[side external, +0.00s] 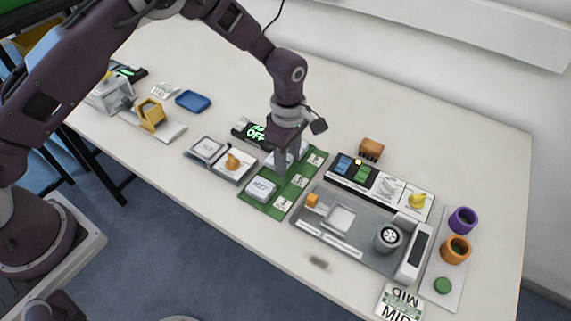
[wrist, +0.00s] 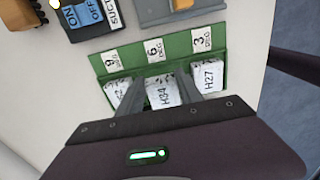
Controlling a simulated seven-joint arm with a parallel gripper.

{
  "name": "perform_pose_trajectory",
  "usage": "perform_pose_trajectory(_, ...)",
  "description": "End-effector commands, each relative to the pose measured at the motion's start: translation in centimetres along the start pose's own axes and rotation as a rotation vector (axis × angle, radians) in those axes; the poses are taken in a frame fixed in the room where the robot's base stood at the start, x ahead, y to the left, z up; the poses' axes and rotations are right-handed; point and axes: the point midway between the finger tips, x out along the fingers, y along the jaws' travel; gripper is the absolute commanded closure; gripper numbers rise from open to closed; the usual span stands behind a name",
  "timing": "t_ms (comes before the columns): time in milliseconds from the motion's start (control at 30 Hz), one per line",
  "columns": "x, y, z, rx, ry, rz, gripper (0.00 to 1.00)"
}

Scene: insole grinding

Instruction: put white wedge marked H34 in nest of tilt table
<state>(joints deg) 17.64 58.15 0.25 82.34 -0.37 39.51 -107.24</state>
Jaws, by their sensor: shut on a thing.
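The white wedge marked H34 (wrist: 162,93) is between the two fingers of my gripper (wrist: 161,80) in the wrist view. My gripper is shut on it at the middle, 6 DEG place of the green tray; I cannot tell whether it is lifted. In the side view my gripper (side external: 281,170) is over the tray and hides this wedge. A square pale frame (side external: 340,218), which looks like the nest of the tilt table, is empty on the grey machine bed (side external: 309,222), to the right of the tray.
The green tray (side external: 283,205) also holds the white wedge marked H27 (side external: 261,188) and another white wedge (wrist: 117,92), close beside the fingers. A wheel (side external: 388,237) and an orange block (side external: 312,200) flank the frame. A switch panel (side external: 380,185) stands behind the bed.

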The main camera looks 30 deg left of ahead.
Motion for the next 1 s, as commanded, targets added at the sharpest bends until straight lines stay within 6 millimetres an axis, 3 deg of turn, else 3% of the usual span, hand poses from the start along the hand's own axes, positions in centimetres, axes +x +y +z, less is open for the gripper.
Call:
perform_pose_trajectory(200, -5.5, 0.1, 0.0, 0.001, 0.000, 0.003, 0.95)
perform_pose_trajectory(367, -7.2, 0.1, -1.5, -0.003, 0.000, 0.000, 0.95)
perform_pose_trajectory(567, -6.4, -0.8, -9.2, -0.009, -0.001, -0.003, 0.95)
perform_pose_trajectory(733, -5.6, -3.2, -15.9, -0.006, -0.002, -0.003, 0.95)
perform_pose_trajectory(833, -5.4, -4.4, -18.2, -0.003, -0.002, -0.002, 0.95)
perform_pose_trajectory(1000, -4.7, -5.1, -19.3, 0.003, 0.000, -0.001, 0.95)
